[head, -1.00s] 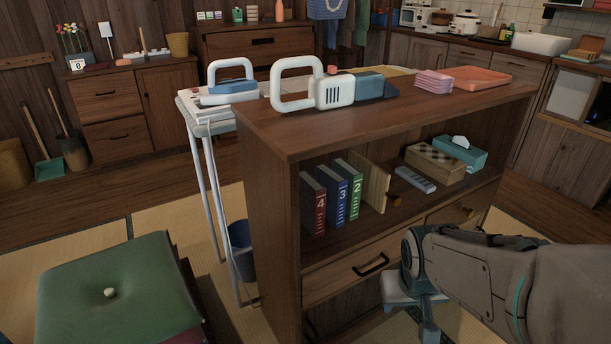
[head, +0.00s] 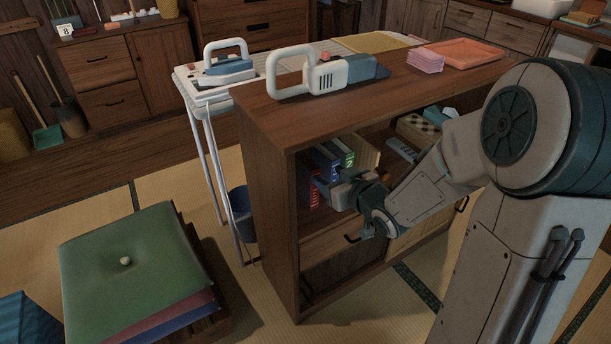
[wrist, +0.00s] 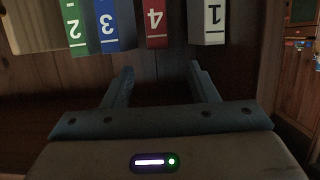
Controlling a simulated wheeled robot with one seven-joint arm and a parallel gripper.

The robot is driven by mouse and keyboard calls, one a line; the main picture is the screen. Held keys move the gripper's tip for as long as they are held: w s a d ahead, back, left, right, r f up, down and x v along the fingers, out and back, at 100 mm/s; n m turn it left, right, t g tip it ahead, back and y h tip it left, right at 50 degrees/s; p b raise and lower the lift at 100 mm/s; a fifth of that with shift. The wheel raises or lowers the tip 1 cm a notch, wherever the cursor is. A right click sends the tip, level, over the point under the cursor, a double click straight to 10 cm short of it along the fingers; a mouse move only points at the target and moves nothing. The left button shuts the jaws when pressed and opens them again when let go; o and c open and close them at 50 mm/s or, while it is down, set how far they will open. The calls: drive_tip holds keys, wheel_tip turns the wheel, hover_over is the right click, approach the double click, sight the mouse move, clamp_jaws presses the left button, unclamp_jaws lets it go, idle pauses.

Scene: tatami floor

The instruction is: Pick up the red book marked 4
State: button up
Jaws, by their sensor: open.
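The red book marked 4 (head: 314,192) stands on the cabinet's open shelf, partly hidden in the head view by my gripper (head: 343,190). In the wrist view the red book (wrist: 156,22) appears upside down at the top, its spine facing me. My gripper (wrist: 160,72) is open there and empty, its fingers apart and pointing towards the books. The red book lies across the gap between them, beyond the fingertips. The blue book marked 3 (wrist: 114,25) is on one side of it. The white book marked 1 (wrist: 215,22) is on the other, with a gap.
The green book marked 2 (wrist: 78,25) stands beyond the blue one, near a wooden bookend (wrist: 28,25). The cabinet's top (head: 262,108) is above my gripper and its side panel (head: 268,210) is to the left. A green cushion (head: 125,245) lies at lower left.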

sight(308, 161)
drive_tip(key=b+x, duration=0.1)
drive_tip(key=x, duration=0.5)
drive_tip(key=shift+w+a+f+b, duration=0.15)
drive_tip(key=shift+w+f+b, duration=0.1)
drive_tip(key=shift+b, duration=0.1)
drive_tip(key=x, duration=0.2)
drive_tip(key=b+x, duration=0.1)
drive_tip(key=x, duration=0.3)
drive_tip(key=shift+w+a+r+b, duration=0.1)
drive_tip(key=shift+w+r+b, duration=0.15)
drive_tip(key=shift+b, duration=0.15)
clamp_jaws()
